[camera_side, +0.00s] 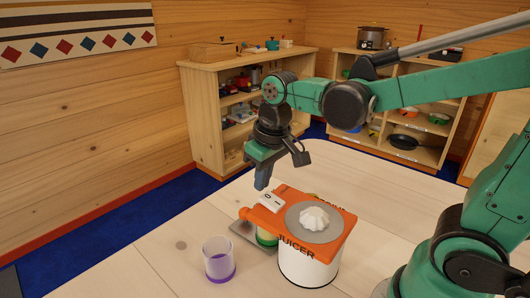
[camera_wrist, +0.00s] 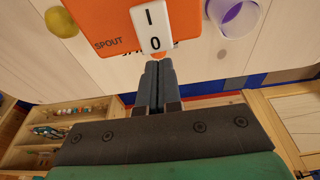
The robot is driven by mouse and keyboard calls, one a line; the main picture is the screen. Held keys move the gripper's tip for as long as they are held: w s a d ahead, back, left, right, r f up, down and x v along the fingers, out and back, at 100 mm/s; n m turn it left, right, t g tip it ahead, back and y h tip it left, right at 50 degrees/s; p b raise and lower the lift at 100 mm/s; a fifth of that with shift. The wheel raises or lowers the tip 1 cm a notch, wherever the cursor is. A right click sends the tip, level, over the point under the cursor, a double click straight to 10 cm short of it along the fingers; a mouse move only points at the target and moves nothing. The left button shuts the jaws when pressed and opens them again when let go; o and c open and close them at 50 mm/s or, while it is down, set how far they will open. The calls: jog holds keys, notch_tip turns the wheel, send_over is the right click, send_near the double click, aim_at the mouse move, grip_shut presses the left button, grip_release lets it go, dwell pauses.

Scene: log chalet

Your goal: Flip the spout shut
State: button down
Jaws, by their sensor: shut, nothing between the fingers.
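The juicer's orange top (camera_side: 282,197) sits over a white body (camera_side: 308,268) on the table. It carries a grey disc with a white reamer (camera_side: 314,217). A white rocker switch (camera_side: 270,202) marked I and 0 is on the top; it also shows in the wrist view (camera_wrist: 152,28), beside the printed word SPOUT. A small rounded orange piece (camera_side: 244,213), apparently the spout, projects at the left edge; its position is unclear. My gripper (camera_side: 261,184) is shut and empty, pointing down just above and behind the switch. In the wrist view its fingertips (camera_wrist: 159,66) partly hide a small orange piece.
A clear cup with purple (camera_side: 218,262) stands left of the juicer. A yellow round fruit (camera_wrist: 61,22) lies near the juicer.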

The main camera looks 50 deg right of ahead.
aim_at(267, 195)
jog(key=shift+f, duration=0.65)
dwell(0.3)
jog(key=shift+r, duration=0.1)
jog(key=shift+r, duration=0.6)
dwell(0.3)
jog(key=shift+r, duration=2.5)
jog(key=s+f+t, duration=0.1)
jog(key=t, duration=0.1)
jog(key=s+f+t, duration=0.1)
jog(key=s+f, duration=0.1)
jog(key=shift+s+f+t, duration=0.15)
jog(key=shift+f+t, duration=0.15)
jog(key=shift+t, duration=0.1)
jog(key=shift+s+f+t, duration=0.25)
jog(key=shift+f+t, duration=0.25)
jog(key=shift+t, duration=0.1)
